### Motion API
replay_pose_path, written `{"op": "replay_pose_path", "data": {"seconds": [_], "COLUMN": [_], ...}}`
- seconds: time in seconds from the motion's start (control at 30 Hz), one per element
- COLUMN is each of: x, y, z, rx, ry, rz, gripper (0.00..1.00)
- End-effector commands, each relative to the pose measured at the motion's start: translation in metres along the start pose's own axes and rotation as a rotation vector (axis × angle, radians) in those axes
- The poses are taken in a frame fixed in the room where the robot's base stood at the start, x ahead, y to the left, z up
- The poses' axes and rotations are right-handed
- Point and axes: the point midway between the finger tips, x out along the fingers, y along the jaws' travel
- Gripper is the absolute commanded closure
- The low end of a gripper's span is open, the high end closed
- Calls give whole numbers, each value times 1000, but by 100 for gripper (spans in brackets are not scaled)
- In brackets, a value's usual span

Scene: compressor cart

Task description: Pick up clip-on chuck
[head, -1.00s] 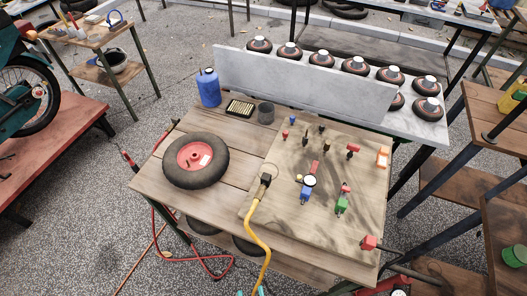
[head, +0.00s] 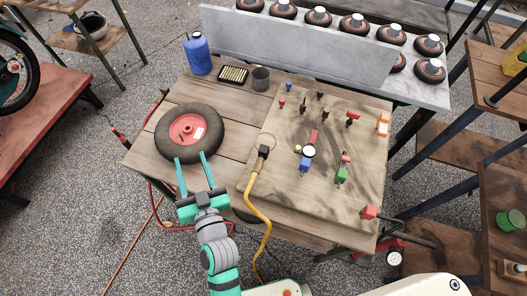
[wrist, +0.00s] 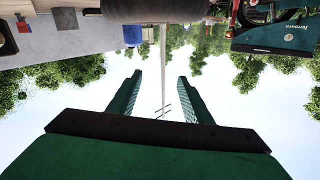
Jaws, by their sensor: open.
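Several small fittings lie on the tool board (head: 320,215), and I cannot tell for sure which is the clip-on chuck. Among them are a small red fitting (head: 282,103), a small blue one (head: 289,86), dark ones (head: 324,116) and a red-topped one (head: 353,118). A gauge with red and blue parts (head: 308,152) and a green-and-red tool (head: 343,172) lie nearer. My gripper (head: 192,158) is open and empty, its fingertips overlapping the wheel's near edge in the head view, left of the board. The wrist view shows both fingers apart (wrist: 160,82), with nothing between them.
A wheel with a red hub (head: 172,150) lies on the cart top (head: 235,118). A yellow hose (head: 250,196) with a black end crosses the board's left edge. A blue bottle (head: 197,54), dark cup (head: 261,78) and small tray (head: 233,75) stand behind. A grey panel (head: 300,50) rises at the back.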

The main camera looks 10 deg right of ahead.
Motion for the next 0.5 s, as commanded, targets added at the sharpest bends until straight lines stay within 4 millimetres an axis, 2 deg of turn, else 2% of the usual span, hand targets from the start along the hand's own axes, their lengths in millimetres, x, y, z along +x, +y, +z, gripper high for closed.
{"op": "replay_pose_path", "data": {"seconds": [0.03,0.2,0.4,0.5], "x": [18,66,106,120], "y": [-6,-32,-64,-79], "z": [-15,-58,-106,-126], "rx": [-16,-94,-244,-340], "ry": [27,85,144,166], "rz": [-31,-155,-314,-398], "gripper": [55,55,55,55]}}
